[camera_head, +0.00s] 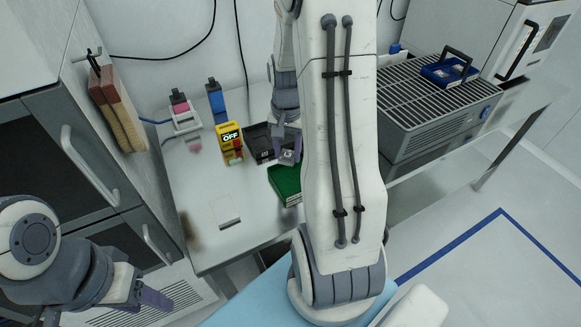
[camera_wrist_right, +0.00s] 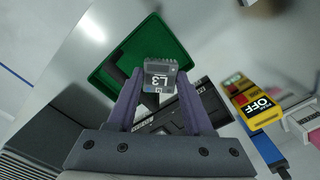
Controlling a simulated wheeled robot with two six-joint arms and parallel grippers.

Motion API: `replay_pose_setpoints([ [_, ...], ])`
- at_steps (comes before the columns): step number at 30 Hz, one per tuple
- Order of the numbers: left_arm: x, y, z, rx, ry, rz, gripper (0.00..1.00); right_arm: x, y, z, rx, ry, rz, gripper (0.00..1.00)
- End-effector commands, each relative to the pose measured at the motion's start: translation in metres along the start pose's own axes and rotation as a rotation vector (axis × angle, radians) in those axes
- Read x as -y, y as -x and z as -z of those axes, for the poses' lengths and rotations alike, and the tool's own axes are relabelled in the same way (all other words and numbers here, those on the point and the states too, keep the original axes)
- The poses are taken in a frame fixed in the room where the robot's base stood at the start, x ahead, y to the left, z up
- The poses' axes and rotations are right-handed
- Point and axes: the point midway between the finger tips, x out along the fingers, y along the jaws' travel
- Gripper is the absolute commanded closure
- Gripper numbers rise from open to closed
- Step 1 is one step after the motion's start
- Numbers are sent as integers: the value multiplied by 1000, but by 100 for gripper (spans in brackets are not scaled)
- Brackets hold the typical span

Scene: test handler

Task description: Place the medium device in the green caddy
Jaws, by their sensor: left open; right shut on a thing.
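A small grey device (camera_wrist_right: 160,77) with a white label that seems to read L3 is held between the fingertips of my right gripper (camera_wrist_right: 157,97). In the head view my right gripper (camera_head: 289,153) is above the bench at the back edge of the green caddy (camera_head: 287,184). My arm hides part of that caddy. In the right wrist view the green caddy (camera_wrist_right: 104,72) lies just beyond the device, which overlaps its rim. I cannot tell the device's height over it. My left gripper (camera_head: 150,298) is open and empty at the lower left, away from the bench.
A black tray (camera_head: 257,143) stands beside the green caddy. A yellow OFF box (camera_head: 229,138) is left of it. Blue and pink connectors stand behind. A grey grated machine (camera_head: 440,115) carries a blue caddy (camera_head: 447,72) at right.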

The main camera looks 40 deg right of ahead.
Motion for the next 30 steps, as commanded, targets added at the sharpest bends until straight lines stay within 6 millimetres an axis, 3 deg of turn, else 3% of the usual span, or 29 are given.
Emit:
replay_pose_setpoints([
  [6,0,3,0,0,0,0,49,-1,-40,-2,7,0,-4,100],
  [18,0,6,0,0,0,0,49,1,-88,-3,5,4,-3,100],
  [30,0,4,0,0,0,0,49,2,-95,-2,2,4,-1,100],
])
